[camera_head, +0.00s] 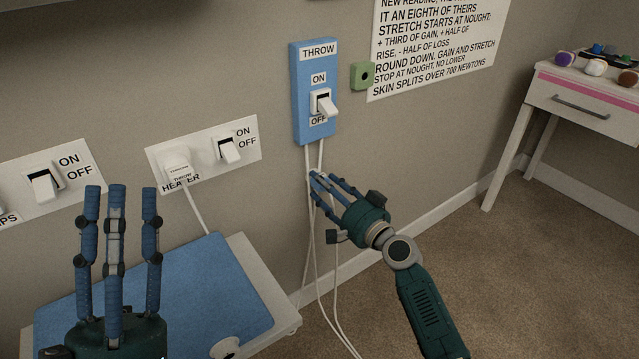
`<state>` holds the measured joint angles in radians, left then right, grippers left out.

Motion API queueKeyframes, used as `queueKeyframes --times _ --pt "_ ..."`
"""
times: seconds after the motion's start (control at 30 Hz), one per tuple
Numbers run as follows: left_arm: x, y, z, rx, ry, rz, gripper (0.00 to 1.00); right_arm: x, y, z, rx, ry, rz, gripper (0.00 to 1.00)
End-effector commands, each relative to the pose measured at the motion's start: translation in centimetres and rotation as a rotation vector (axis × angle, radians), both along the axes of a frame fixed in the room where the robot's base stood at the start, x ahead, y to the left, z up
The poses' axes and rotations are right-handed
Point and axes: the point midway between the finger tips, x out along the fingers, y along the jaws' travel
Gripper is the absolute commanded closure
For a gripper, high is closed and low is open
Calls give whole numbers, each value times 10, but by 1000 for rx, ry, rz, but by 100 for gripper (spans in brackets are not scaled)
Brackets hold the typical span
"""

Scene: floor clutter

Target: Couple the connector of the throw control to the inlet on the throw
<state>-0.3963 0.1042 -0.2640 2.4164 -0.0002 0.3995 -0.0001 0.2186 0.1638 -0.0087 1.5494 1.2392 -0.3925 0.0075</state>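The throw control (313,121) is a blue wall box labelled THROW, with a white ON/OFF rocker. White cables (307,226) hang from its underside towards the floor. I cannot make out a connector at a cable end. The throw (185,290) is a blue cloth lying flat on a pale surface at lower left. A white round piece (225,347) at its front edge may be the inlet. My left gripper (117,191) is open, fingers upright, over the throw's left part. My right gripper (322,186) has its fingers extended and apart, overlapping the cables below the control; I see nothing held.
A drawer table (582,104) stands at far right. The carpet (500,270) is open.

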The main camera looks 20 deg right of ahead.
Motion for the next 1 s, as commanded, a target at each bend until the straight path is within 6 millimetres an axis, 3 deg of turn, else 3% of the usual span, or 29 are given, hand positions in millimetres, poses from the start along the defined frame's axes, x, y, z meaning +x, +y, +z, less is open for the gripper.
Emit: queueKeyframes --times 0.03,0.2,1.0 --pt "0 0 0 0 0 0 60 0 0 0 0 0 0 66" --pt "0 0 0 0 0 0 60 0 0 0 0 0 0 100" --pt "1 0 -1 2 6 0 60 -8 -3 0 -1 0 0 100"
